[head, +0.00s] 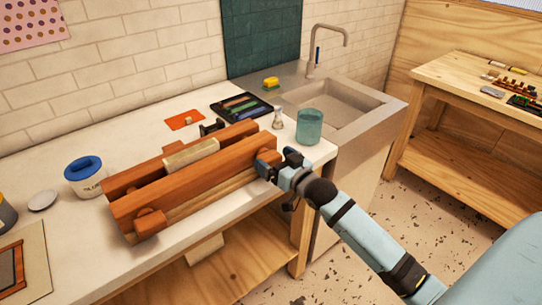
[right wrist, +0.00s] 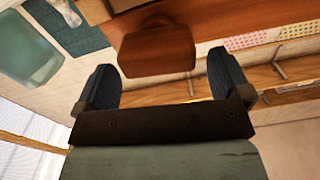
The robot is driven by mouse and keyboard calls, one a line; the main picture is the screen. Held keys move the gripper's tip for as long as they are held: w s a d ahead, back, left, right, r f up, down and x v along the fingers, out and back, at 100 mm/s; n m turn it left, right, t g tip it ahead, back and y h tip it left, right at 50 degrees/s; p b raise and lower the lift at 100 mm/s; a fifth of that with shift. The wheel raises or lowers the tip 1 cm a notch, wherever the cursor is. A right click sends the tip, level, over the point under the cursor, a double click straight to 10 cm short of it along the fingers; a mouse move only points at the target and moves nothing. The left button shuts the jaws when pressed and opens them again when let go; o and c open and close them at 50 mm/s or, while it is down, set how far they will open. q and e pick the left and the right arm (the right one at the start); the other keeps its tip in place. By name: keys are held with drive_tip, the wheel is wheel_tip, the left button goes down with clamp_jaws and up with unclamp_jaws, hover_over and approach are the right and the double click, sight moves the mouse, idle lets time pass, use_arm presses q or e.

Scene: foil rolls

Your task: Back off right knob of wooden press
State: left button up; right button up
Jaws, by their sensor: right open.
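The wooden press (head: 180,185) lies on the white counter, made of two long reddish-brown beams with a pale block (head: 191,154) between them. Its left knob (head: 149,221) shows on the front beam. The right knob is mostly hidden behind my right gripper (head: 275,163) in the head view. In the right wrist view the right knob (right wrist: 157,50) sits ahead of and between the two open fingers of my right gripper (right wrist: 162,85). I cannot tell whether the fingers touch it. My left gripper is not in view.
A teal cup (head: 309,127) and a small bottle (head: 278,118) stand just behind my right gripper, near the sink (head: 335,103). A blue-lidded tub (head: 85,177) stands left of the press. A dark tray (head: 240,106) lies behind it. Floor is open right of the counter.

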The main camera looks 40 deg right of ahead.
drive_tip(key=shift+w+a, duration=0.1)
drive_tip(key=shift+w, duration=0.9)
drive_tip(key=c, duration=0.9)
drive_tip(key=shift+c, duration=0.2)
